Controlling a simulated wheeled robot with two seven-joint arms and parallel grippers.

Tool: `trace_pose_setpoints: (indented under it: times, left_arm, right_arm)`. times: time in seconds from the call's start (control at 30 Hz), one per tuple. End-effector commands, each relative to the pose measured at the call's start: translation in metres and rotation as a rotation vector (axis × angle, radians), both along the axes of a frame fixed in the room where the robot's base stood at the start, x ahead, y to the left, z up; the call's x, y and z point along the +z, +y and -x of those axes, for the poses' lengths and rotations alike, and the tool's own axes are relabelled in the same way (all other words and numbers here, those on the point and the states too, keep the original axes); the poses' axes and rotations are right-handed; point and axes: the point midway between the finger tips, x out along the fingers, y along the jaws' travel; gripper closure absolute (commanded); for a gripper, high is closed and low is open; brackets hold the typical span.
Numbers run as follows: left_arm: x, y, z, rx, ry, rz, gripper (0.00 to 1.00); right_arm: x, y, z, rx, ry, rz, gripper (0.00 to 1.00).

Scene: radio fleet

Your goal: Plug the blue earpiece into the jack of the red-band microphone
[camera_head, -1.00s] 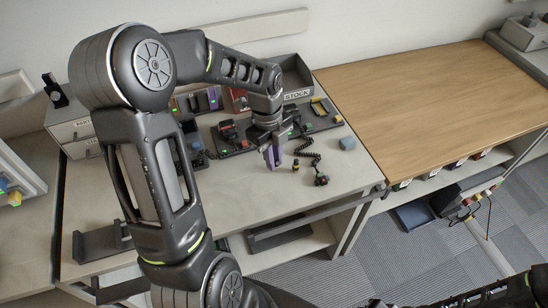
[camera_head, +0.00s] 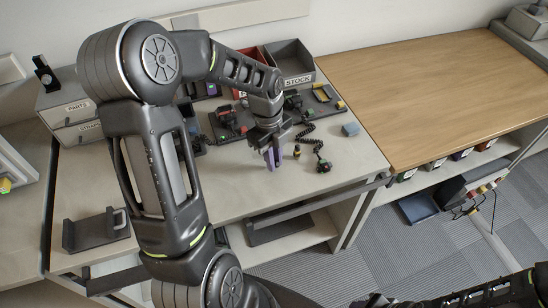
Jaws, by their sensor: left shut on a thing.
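My left gripper (camera_head: 273,156) points down over the front middle of the grey worktop. It is shut on a small purple thing (camera_head: 269,158), partly hidden by the fingers. A black hand microphone (camera_head: 323,165) with a coiled cord and a small green patch lies just right of it. A black piece with a red part (camera_head: 227,118) sits on the dark tray behind; I cannot tell whether it is the red-band microphone. I cannot make out the blue earpiece. Part of my right arm shows at the bottom right; its jaws are unclear.
A small blue-grey block (camera_head: 351,129) lies right of the cord. A grey STOCK bin (camera_head: 291,62) stands at the back, with drawers marked PARTS (camera_head: 77,108) at the left. A dark stand (camera_head: 95,231) is at the front left. The wooden table (camera_head: 420,90) is bare.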

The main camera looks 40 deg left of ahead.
Motion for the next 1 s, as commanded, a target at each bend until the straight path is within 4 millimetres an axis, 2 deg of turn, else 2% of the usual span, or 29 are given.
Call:
trace_pose_setpoints:
  times: [0.23, 0.27, 0.57, 0.87, 1.0]
  left_arm:
    - [0.000, 0.000, 0.000, 0.000, 0.000, 0.000, 1.00]
    - [0.000, 0.000, 0.000, 0.000, 0.000, 0.000, 0.85]
    - [0.000, 0.000, 0.000, 0.000, 0.000, 0.000, 0.60]
    - [0.001, 0.000, 0.000, 0.000, 0.000, 0.000, 0.60]
    - [0.012, 0.002, -0.001, 0.001, -0.002, -0.002, 0.60]
  right_arm:
    - [0.000, 0.000, 0.000, 0.000, 0.000, 0.000, 0.64]
    - [0.000, 0.000, 0.000, 0.000, 0.000, 0.000, 0.64]
    - [0.000, 0.000, 0.000, 0.000, 0.000, 0.000, 0.64]
    - [0.000, 0.000, 0.000, 0.000, 0.000, 0.000, 0.64]
    - [-0.001, 0.000, 0.000, 0.000, -0.001, 0.000, 0.64]
